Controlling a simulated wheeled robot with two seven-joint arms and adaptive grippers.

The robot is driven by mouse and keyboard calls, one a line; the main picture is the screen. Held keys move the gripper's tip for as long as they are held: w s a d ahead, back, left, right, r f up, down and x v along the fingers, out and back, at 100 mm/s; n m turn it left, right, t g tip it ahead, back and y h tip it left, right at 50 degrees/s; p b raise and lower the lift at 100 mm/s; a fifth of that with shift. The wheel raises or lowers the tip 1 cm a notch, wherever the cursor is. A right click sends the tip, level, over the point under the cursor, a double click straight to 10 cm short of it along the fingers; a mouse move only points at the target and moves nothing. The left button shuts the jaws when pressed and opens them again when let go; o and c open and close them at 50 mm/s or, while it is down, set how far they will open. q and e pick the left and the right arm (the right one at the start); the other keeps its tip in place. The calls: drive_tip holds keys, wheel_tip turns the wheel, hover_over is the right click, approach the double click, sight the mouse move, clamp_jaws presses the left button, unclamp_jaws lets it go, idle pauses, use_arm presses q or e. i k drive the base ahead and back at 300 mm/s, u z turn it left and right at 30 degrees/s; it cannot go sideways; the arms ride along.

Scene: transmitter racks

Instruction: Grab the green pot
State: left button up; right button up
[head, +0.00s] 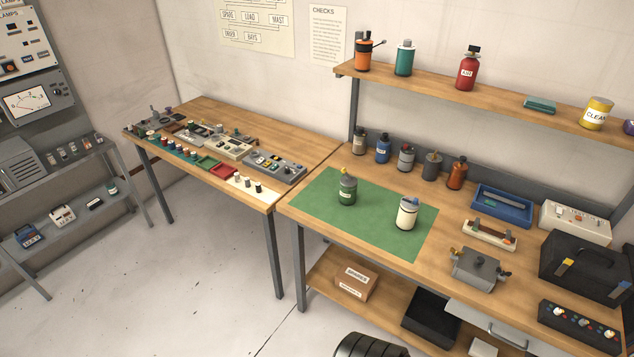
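A teal-green bottle (404,58) with a grey cap stands on the wooden wall shelf. Neither of my grippers shows in the head view.
Several small bottles stand in a row behind the mat, including a blue one (383,149). A grey box (478,268), a blue tray (502,205) and a black case (585,268) crowd the bench's right. Open floor (180,290) lies at the lower left.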

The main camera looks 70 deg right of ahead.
sight(347, 188)
drive_tip(key=z, duration=0.3)
drive_tip(key=i, duration=1.5)
drive_tip(key=z, duration=1.65)
drive_tip(key=i, duration=0.9)
drive_tip(key=z, duration=0.9)
